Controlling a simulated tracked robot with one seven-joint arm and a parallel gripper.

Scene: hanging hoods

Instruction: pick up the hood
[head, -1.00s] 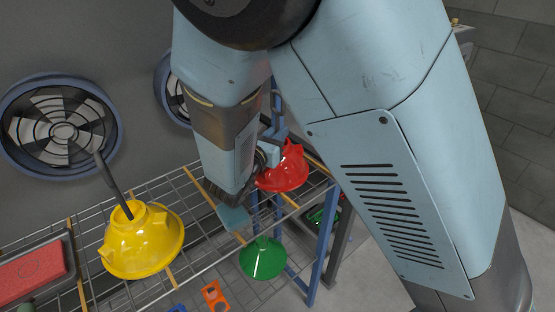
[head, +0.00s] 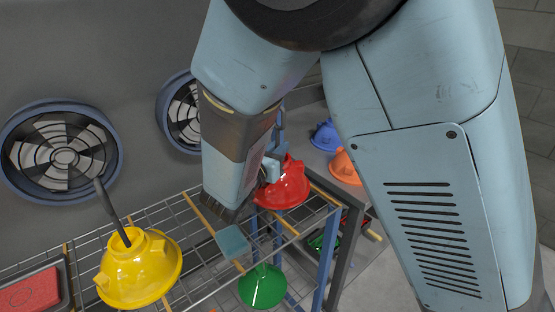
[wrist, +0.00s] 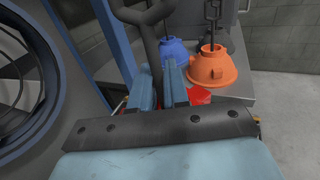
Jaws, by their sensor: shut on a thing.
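The red hood (head: 283,188) is a bell-shaped piece at the far right end of the wire rack in the head view. My gripper (head: 273,162) is at its top, shut on it; my wrist partly covers its left side. In the wrist view my gripper's light-blue fingers (wrist: 163,88) stand beside a dark hanger, and only small patches of the red hood (wrist: 199,95) show past them. The exact contact is hidden. I cannot tell whether the hood is clear of the rack.
A yellow hood (head: 140,275) with a dark rod is at the left of the wire rack (head: 190,262). A green hood (head: 263,288) is lower down. Blue (head: 325,135) and orange hoods (head: 345,167) are on the grey surface behind.

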